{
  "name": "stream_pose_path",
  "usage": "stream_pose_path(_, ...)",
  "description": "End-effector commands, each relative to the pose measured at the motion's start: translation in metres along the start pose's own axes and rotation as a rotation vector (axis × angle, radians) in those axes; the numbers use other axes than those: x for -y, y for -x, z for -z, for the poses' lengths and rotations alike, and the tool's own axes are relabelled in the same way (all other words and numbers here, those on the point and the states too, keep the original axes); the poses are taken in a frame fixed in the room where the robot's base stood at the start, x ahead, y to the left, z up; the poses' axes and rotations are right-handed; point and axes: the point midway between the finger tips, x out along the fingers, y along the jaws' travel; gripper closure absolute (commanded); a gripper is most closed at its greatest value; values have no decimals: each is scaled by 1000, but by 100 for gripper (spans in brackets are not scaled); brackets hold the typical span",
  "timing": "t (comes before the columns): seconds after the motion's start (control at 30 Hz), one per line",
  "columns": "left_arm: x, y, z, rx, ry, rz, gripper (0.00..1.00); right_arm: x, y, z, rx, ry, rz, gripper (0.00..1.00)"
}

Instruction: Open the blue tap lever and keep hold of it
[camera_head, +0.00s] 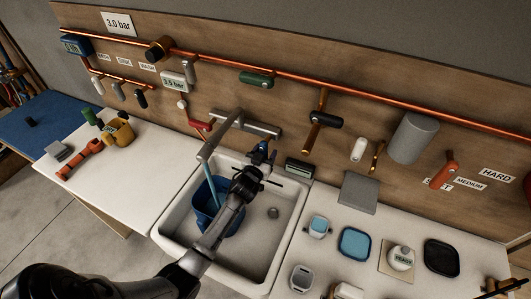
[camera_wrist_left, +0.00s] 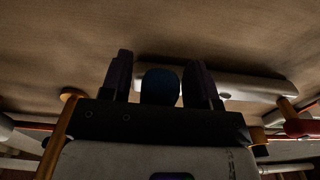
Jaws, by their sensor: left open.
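The blue tap lever (camera_head: 263,146) is at the right end of the grey wall tap (camera_head: 246,124), above the sink. My left gripper (camera_head: 259,158) reaches over the sink up to the lever and covers part of it. In the left wrist view the rounded blue lever end (camera_wrist_left: 160,88) lies between the two dark fingers of my left gripper (camera_wrist_left: 161,76). The fingers are apart, with a gap visible on each side of the lever. The red lever (camera_head: 197,125) is at the tap's left end. My right gripper is not clearly visible.
The white sink (camera_head: 171,221) holds a blue bucket (camera_head: 203,206) under the spout, with a light-blue strip like water running into it. A small grey display box (camera_head: 299,167) stands close right of the lever. Copper pipes and handles line the wooden wall.

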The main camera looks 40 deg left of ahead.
Motion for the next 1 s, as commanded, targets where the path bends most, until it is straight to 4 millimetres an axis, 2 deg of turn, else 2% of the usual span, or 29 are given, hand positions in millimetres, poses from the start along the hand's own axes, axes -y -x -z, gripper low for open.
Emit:
stream_pose_path(0.17,0,2,0,0,2,-1,45,1,0,0,0,-2,2,36)
stream_pose_path(0.27,0,10,0,0,2,-1,45,1,1,1,-1,-5,3,36)
stream_pose_path(0.7,0,92,-1,2,2,0,45,3,4,2,-1,-10,8,36)
stream_pose_path(1.0,0,130,0,0,1,0,45,2,4,2,0,-6,5,36)
